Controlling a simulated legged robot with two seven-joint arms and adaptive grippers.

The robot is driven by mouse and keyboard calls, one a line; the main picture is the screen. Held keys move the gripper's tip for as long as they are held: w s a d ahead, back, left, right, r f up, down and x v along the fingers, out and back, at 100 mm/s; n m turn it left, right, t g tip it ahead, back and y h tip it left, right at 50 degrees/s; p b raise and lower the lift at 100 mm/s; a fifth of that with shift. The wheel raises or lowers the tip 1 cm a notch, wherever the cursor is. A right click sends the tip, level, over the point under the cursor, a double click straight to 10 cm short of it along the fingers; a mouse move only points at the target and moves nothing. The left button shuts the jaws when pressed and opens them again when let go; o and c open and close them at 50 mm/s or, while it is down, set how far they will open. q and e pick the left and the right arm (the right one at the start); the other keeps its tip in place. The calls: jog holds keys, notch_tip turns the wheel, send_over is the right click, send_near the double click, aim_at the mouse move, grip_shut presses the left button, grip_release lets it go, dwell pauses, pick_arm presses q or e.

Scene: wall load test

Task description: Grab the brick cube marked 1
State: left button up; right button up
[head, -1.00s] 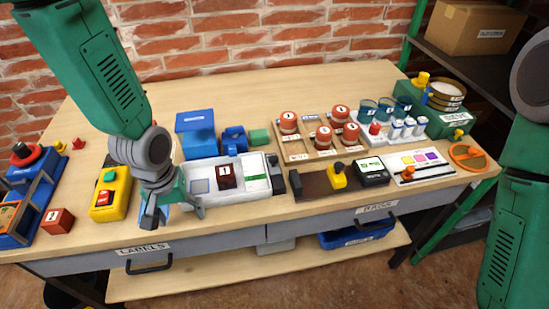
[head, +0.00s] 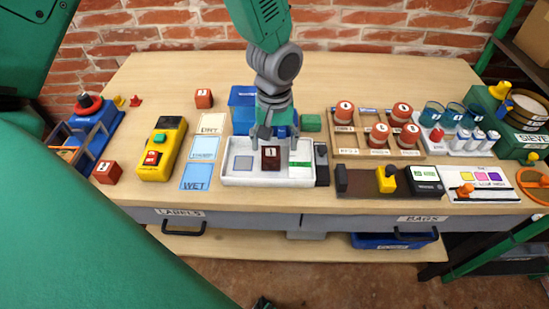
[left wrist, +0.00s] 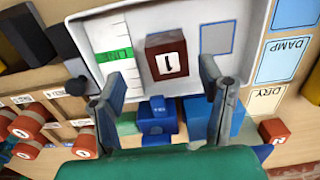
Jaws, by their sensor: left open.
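The dark red-brown brick cube marked 1 (head: 270,158) sits in the white tray (head: 235,181) at mid-table. It also shows in the left wrist view (left wrist: 166,58), label facing up. My left gripper (head: 278,138) is open and empty, at the tray's back side by the cube. In the left wrist view the fingers of my left gripper (left wrist: 163,80) stand wide apart, one to each side of the cube's line, with the cube ahead of the tips. I cannot tell their height above the tray. My right gripper is not in view.
Other brick cubes stand at the back left (head: 204,98) and front left (head: 106,172). Cards (head: 197,176) and a yellow button box (head: 162,150) lie left of the tray. A blue box (head: 241,100) stands behind it. A rack of red-topped weights (head: 378,135) is right.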

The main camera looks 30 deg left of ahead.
aim_at(271, 152)
pick_arm(q)
jog(key=f, duration=0.1)
jog(key=a+f, duration=0.1)
jog(key=f, duration=0.3)
jog(key=shift+a+f, duration=0.2)
jog(key=shift+a, duration=0.05)
jog(key=shift+d+r, duration=0.1)
jog(key=shift+d, duration=0.3)
jog(key=shift+c, duration=0.5)
jog(key=c, duration=1.2)
jog(key=shift+c, duration=0.2)
jog(key=shift+a, duration=0.15)
